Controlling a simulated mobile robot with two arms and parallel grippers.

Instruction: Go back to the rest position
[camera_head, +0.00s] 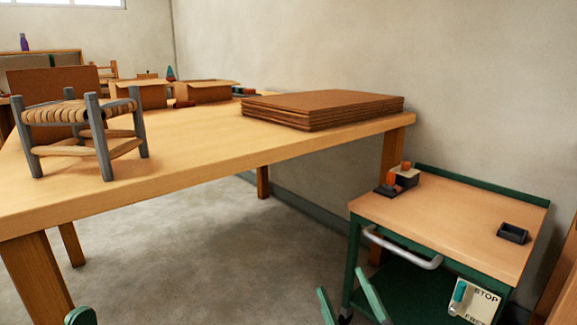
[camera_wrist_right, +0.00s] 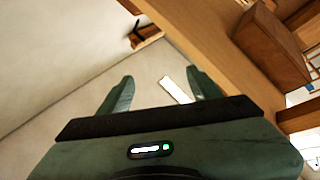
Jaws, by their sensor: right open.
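My right gripper (camera_head: 342,284) is at the bottom of the head view, in front of the green cart. Its two green fingers are apart with nothing between them. In the right wrist view the fingers (camera_wrist_right: 160,88) are also spread and empty, with pale floor behind them. A small green rounded piece (camera_head: 80,316) at the bottom left edge of the head view looks like part of my left gripper; the rest is out of frame. A small grey stool (camera_head: 88,118) with a woven bark seat stands upright on the wooden table (camera_head: 190,155), clear of both grippers.
A stack of brown sheets (camera_head: 322,108) lies at the table's right end. Cardboard boxes (camera_head: 205,91) stand farther back. The cart (camera_head: 455,215) carries a small dark tray (camera_head: 513,233) and dark and orange items (camera_head: 403,176). Floor under the table is clear.

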